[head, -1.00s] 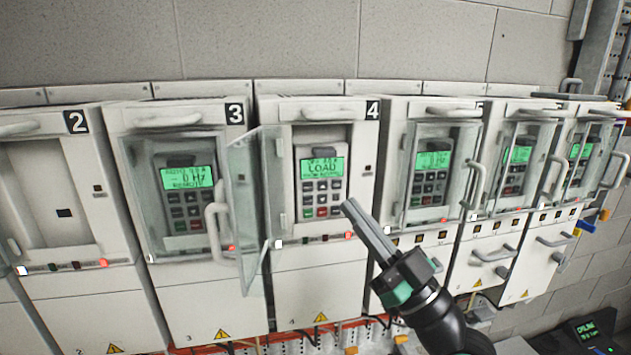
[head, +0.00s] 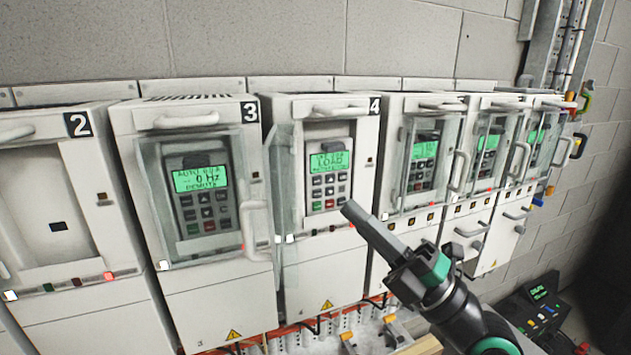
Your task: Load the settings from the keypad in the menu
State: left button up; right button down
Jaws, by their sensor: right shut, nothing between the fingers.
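The keypad (head: 329,178) sits in drive cabinet 4. Its green screen (head: 331,161) reads LOAD in the middle line; the smaller lines are too blurred to read. Below the screen are dark keys, with a green and a red key in the bottom row. The clear door (head: 283,180) of cabinet 4 stands open to the left. My right gripper (head: 349,208) is shut and empty, its fingertips in front of and just below right of the keypad. I cannot tell whether they touch anything. My left gripper is not in view.
More cabinets with shut doors and handles stand right of cabinet 4. A handheld panel (head: 540,305) lies at the lower right.

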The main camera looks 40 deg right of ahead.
aim_at(332, 194)
jog(key=w+d+b, duration=0.1)
jog(key=w, duration=0.1)
jog(key=w+d+b, duration=0.1)
jog(key=w, duration=0.2)
jog(key=w+d+b, duration=0.1)
jog(key=w+b, duration=0.1)
jog(key=w, duration=0.1)
jog(key=shift+w, duration=0.2)
dwell(2.0)
jog(key=shift+w+f+b, duration=0.15)
jog(key=shift+w+b, duration=0.05)
jog(key=shift+b, duration=0.65)
jog(key=shift+w+d, duration=0.1)
jog(key=shift+w, duration=0.05)
